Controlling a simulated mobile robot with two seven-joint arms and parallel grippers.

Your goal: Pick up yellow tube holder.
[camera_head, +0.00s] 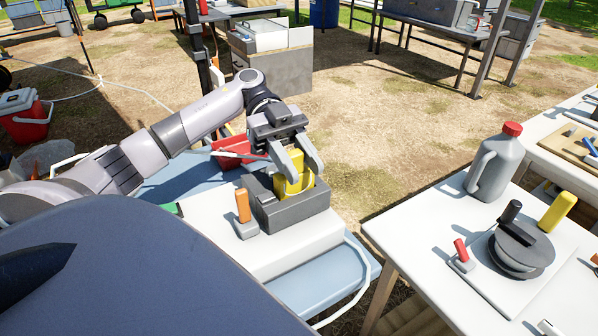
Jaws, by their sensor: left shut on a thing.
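The yellow tube holder (293,184) stands upright in a dark grey open box (292,213) on a white surface, left of the picture's middle. My left gripper (299,164) comes down on it from above and is shut on its upper part, one finger on each side. The lower end of the holder is hidden by the box wall, so I cannot tell whether it touches the bottom. My right gripper is not in view.
An orange-handled item (243,207) stands close left of the grey box. At right, a white table (408,236) holds a grey jug (494,165), a round dark device (521,250) and a yellow block (557,211). Bare ground lies between the tables.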

